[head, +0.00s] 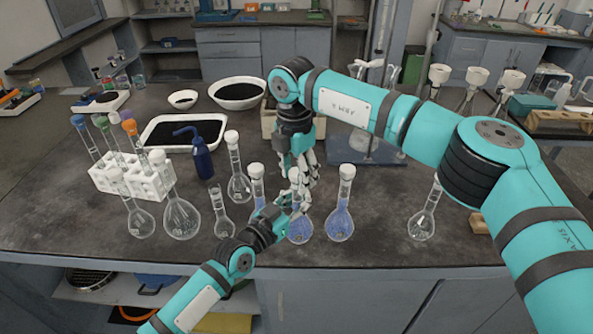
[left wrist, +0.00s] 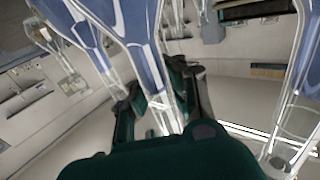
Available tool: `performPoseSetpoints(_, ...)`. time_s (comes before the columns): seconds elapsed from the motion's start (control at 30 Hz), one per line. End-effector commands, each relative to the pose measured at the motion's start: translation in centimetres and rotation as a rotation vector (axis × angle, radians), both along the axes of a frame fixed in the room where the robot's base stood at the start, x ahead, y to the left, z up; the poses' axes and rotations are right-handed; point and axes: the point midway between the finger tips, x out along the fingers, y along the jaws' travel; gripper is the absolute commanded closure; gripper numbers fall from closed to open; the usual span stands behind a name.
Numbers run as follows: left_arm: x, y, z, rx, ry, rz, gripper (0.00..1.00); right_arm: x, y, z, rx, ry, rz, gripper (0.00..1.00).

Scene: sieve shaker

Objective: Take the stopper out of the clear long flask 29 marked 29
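A long-necked flask with blue liquid (head: 300,230) stands upright on the dark bench, its white stopper (head: 294,174) on top. No number is readable on any flask. My left gripper (head: 292,207) is at its neck; in the left wrist view the fingers (left wrist: 160,105) lie on both sides of a clear glass neck and appear closed on it. My right gripper (head: 306,178) points down from above, beside the stopper and upper neck; its fingers partly overlap them, and whether they grip is not clear.
Similar blue flasks stand close on the right (head: 340,222) and left (head: 258,185). Clear flasks (head: 182,216) stand further left, near a white tube rack (head: 125,180) and a blue bottle (head: 202,158). Another clear flask (head: 422,222) stands at right, with free bench between.

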Motion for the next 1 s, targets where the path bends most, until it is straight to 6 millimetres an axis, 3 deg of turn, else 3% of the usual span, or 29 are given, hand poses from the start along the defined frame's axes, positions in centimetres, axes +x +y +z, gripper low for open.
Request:
performPoseSetpoints(0.07,-0.02,0.01,-0.09,0.001,0.002,0.0,1.0,0.01,-0.01,0.01,0.0,0.0,0.0,0.65)
performPoseSetpoints(0.33,-0.02,0.01,-0.09,0.001,0.002,0.0,1.0,0.01,0.0,0.04,0.0,0.0,0.0,1.0)
performPoseSetpoints(0.57,-0.02,0.0,-0.09,0.001,0.002,0.0,1.0,0.02,0.01,0.06,0.0,0.001,0.052,1.0)
performPoseSetpoints(0.67,-0.03,0.0,-0.09,0.001,0.002,0.0,1.0,0.02,0.01,0.08,-0.004,0.005,0.198,1.0)
performPoseSetpoints(1.0,-0.04,-0.02,-0.09,0.001,0.002,-0.001,1.0,0.02,0.05,0.15,-0.021,0.024,0.947,1.0)
